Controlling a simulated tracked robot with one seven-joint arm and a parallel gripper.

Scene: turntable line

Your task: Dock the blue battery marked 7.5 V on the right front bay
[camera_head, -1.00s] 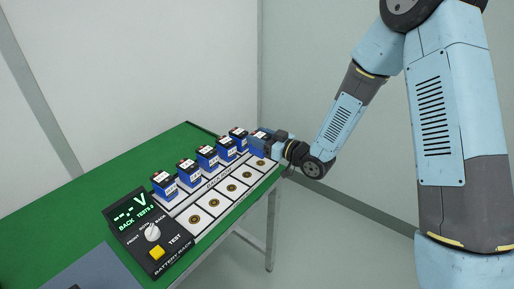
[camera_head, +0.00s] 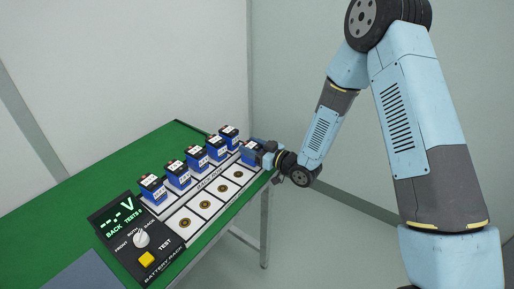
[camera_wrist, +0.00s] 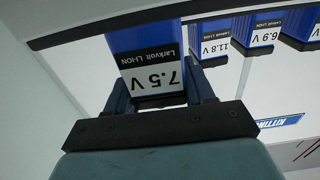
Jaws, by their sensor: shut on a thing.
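The blue battery marked 7.5 V (camera_wrist: 153,75) is held between the two fingers of my gripper (camera_wrist: 160,92); its label is upside down in the wrist view. In the head view this battery (camera_head: 250,151) is at the right end of the front row, over or on the right front bay. Its body hides that bay's round contact, and I cannot tell whether its base touches. My gripper (camera_head: 264,156) reaches it from the right. The other front bays of the battery rack (camera_head: 205,205) are bare white pads with round contacts.
Several blue batteries (camera_head: 177,173) stand in the back row; two read 11.8 V (camera_wrist: 215,47) and 6.9 V (camera_wrist: 263,38) in the wrist view. The black test panel (camera_head: 125,221) has a dashed display, a white knob (camera_head: 141,240) and a yellow button (camera_head: 146,259). Green table (camera_head: 60,215) is clear at left.

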